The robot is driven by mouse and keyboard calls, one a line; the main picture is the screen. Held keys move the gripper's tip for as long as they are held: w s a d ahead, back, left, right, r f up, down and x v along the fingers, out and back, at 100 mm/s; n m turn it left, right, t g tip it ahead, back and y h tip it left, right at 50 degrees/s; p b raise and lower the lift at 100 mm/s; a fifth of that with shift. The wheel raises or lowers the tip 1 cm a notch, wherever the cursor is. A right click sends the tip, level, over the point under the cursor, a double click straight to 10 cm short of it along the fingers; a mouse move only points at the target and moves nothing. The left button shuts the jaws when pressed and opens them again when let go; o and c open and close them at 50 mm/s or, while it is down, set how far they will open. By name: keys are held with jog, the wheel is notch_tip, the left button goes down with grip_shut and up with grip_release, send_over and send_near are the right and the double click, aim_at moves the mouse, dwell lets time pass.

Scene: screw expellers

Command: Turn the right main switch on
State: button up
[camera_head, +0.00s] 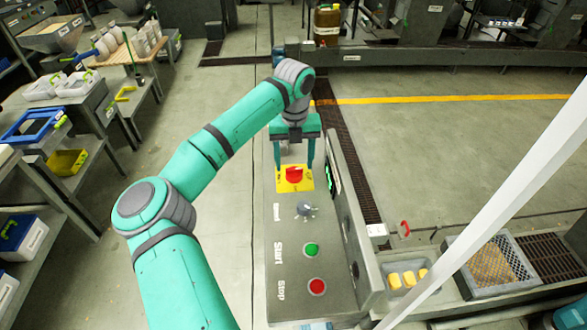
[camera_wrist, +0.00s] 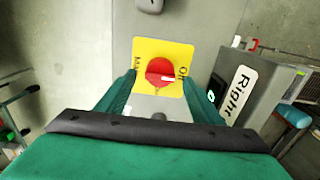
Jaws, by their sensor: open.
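The right main switch is a red rotary knob (camera_head: 293,174) on a yellow plate (camera_head: 283,186), on the top of a grey control panel (camera_head: 262,240).
Below the switch on the panel are a grey selector knob (camera_head: 305,209), a green Start button (camera_head: 311,249) and a red Stop button (camera_head: 317,286). A raised box wall (camera_head: 345,200) runs along the right. Shelves and a table stand left; a white post crosses the right.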

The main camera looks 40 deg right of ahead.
aim_at(294, 169)
jog(key=shift+f, duration=1.65)
jog(key=c, duration=1.1)
jog(key=shift+o, duration=0.2)
